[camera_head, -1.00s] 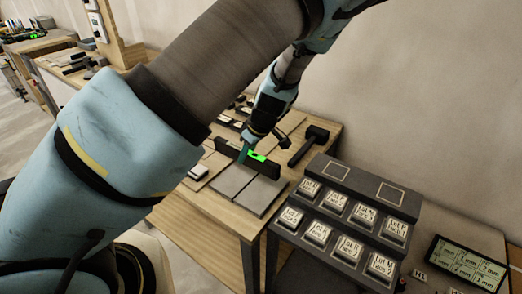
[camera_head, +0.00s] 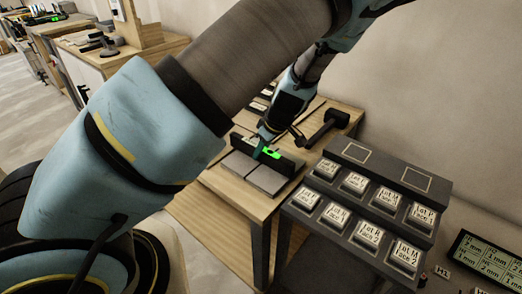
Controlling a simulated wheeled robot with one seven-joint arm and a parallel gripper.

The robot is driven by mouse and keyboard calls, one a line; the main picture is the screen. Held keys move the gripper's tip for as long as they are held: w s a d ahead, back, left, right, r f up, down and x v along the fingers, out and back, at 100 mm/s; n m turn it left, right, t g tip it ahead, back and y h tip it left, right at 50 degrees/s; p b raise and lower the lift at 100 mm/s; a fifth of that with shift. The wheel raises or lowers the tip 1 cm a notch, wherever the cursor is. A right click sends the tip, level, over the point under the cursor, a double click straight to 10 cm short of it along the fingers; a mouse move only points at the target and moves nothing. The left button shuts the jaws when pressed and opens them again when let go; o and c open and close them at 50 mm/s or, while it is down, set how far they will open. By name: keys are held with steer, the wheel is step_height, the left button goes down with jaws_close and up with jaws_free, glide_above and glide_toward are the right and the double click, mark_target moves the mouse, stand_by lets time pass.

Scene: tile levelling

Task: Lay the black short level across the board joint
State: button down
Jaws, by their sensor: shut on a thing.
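The black short level (camera_head: 289,164) with a bright green patch stands on its long edge on the near table. It lies across the far part of two grey boards (camera_head: 267,180), and the joint between them runs toward it. Whether its underside touches the boards everywhere I cannot tell. My gripper (camera_head: 258,152) is shut on the level near its middle, coming down from above. The arm hides part of the table behind the level and the left side of the boards.
A black mallet (camera_head: 322,128) lies behind the level to the right. A dark stepped rack (camera_head: 345,205) with several labelled blocks stands to the right of the table. A lit display panel (camera_head: 487,262) is at the far right. Bare wood (camera_head: 235,192) shows in front of the boards.

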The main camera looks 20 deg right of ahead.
steer(key=shift+f, duration=0.15)
stand_by(0.5)
steer(key=c, duration=0.6)
jaws_free()
steer(key=b+v, duration=0.1)
steer(key=v, duration=0.9)
steer(key=shift+s+r, duration=0.1)
steer(key=shift+r, duration=0.3)
steer(key=a+r+m+g+h, duration=0.1)
steer(key=a+r+m, duration=0.2)
steer(key=a, duration=1.2)
steer(key=s+a+r+m+g+h, duration=0.1)
steer(key=a+r+m, duration=0.2)
steer(key=a, duration=1.3)
steer(key=shift+a+m, duration=0.35)
steer(key=shift+m, duration=0.15)
